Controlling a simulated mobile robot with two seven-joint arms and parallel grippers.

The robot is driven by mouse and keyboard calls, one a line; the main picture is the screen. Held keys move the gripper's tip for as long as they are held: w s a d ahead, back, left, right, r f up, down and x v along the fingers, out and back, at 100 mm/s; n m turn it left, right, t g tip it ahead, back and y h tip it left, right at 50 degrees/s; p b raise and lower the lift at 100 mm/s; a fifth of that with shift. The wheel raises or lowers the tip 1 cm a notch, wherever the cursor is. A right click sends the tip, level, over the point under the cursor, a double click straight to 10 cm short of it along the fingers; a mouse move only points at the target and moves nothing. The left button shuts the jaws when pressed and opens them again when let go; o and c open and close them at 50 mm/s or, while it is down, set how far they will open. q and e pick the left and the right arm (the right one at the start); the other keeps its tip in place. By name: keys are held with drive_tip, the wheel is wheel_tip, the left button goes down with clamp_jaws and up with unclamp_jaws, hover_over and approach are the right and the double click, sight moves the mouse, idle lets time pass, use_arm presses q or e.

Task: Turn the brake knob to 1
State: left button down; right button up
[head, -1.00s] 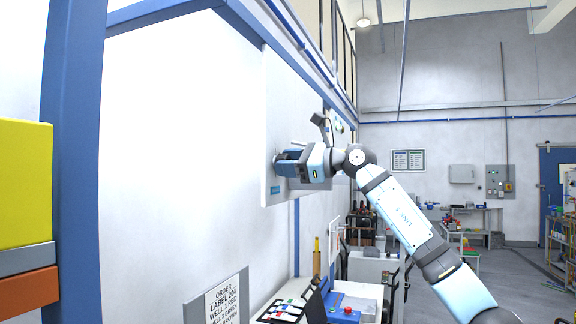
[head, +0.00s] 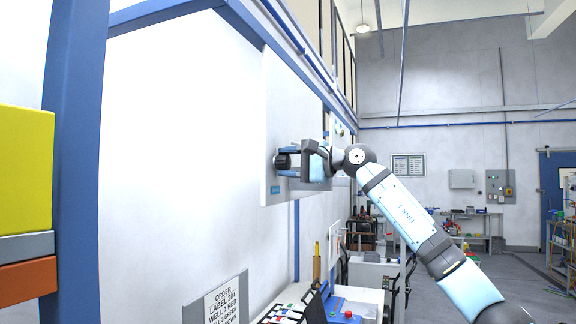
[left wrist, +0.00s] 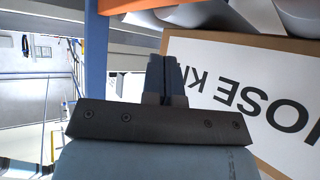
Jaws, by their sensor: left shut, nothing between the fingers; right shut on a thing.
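The brake knob (head: 281,161) is a dark round knob on a pale upright panel (head: 285,105) at the middle of the head view. My right gripper (head: 288,161) reaches it from the right and is shut on it, one finger above and one below. The knob's scale and pointer are too small or hidden, so I cannot read its setting. My left gripper (left wrist: 166,78) shows only in the left wrist view; its fingers are together and empty, away from the panel.
A small blue label (head: 275,189) sits low on the panel.

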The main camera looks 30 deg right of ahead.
use_arm(q)
drive_tip(key=shift+f, duration=0.2)
use_arm(e)
drive_tip(key=shift+n, duration=1.6)
drive_tip(key=o, duration=0.9)
use_arm(q)
drive_tip(key=shift+f, duration=0.1)
